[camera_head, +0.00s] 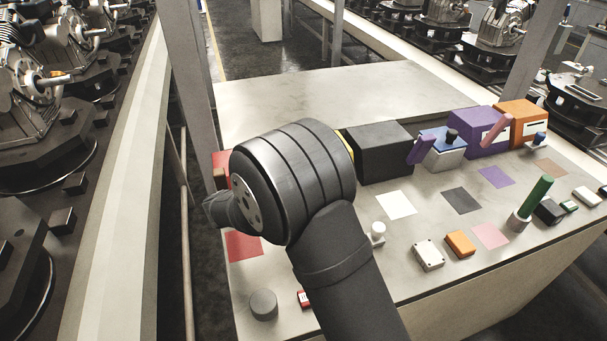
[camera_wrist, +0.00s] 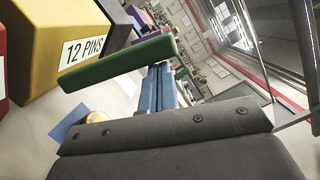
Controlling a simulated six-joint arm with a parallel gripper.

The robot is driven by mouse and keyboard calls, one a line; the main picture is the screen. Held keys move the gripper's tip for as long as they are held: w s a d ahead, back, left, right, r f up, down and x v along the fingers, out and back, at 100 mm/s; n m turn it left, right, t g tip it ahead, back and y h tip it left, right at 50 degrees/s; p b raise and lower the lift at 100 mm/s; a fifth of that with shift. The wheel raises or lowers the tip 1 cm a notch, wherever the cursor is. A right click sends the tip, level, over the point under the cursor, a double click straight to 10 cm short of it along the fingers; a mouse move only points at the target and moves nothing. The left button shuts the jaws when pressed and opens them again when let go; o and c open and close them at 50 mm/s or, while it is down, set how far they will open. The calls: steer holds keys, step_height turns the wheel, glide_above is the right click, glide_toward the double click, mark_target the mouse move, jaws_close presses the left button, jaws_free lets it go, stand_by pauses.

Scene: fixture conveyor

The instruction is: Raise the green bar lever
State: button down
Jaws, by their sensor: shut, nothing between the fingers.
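The green bar lever (camera_wrist: 118,61) shows in the wrist view. It is a flat green bar that reaches out from beside a yellow box (camera_wrist: 75,28) labelled "12 PINS". In the head view my arm hides this bar and nearly all of the yellow box; only a thin yellow edge (camera_head: 346,143) shows. My gripper (camera_wrist: 159,70) has blue fingers that are shut and empty. Their tips are close to the bar's free right end, on its lower side in the picture. I cannot tell whether they touch it. In the head view my gripper is hidden behind the arm.
A black box (camera_head: 380,150) stands right of my arm, with purple (camera_head: 482,128) and orange (camera_head: 521,116) boxes farther along. A thick green upright handle (camera_head: 537,196) stands at the table's right. Several small blocks and coloured patches lie toward the front. The table's back (camera_head: 330,95) is clear.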

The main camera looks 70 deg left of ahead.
stand_by(0.4)
steer(key=w+d+r, duration=0.6)
steer(key=w+r, duration=0.3)
steer(key=r, duration=0.2)
steer(key=shift+w+d, duration=0.25)
steer(key=shift+w, duration=0.15)
steer(key=s+a+f, duration=0.6)
steer(key=s, duration=0.3)
steer(key=shift+f, duration=0.2)
steer(key=shift+w, duration=0.1)
stand_by(0.5)
